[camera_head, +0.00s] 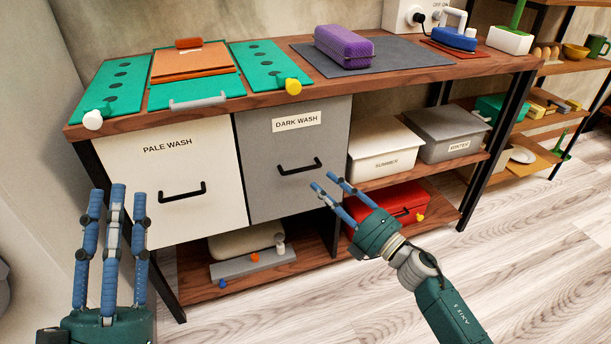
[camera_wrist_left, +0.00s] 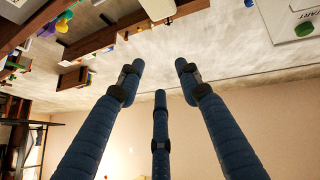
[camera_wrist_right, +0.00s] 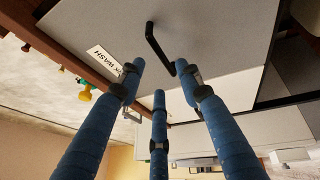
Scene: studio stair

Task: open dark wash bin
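The dark wash bin (camera_head: 262,196) is a grey front with a "DARK WASH" label (camera_head: 297,121) and a black bar handle (camera_head: 300,167). It sits flush beside the white pale wash bin and looks shut. My right gripper (camera_head: 328,187) is open, its fingers just right of and below the handle, apart from it in the head view. In the right wrist view, the handle (camera_wrist_right: 158,45) shows just beyond the open fingertips, with nothing between them. My left gripper (camera_head: 116,195) is open and empty in front of the pale wash bin, pointing up.
The pale wash bin (camera_head: 172,195) has a similar black handle (camera_head: 182,193). Right of the dark bin are a white summer box (camera_head: 385,158) and a red case (camera_head: 398,204). A purple case (camera_head: 344,46) lies on the wooden top. The floor in front is clear.

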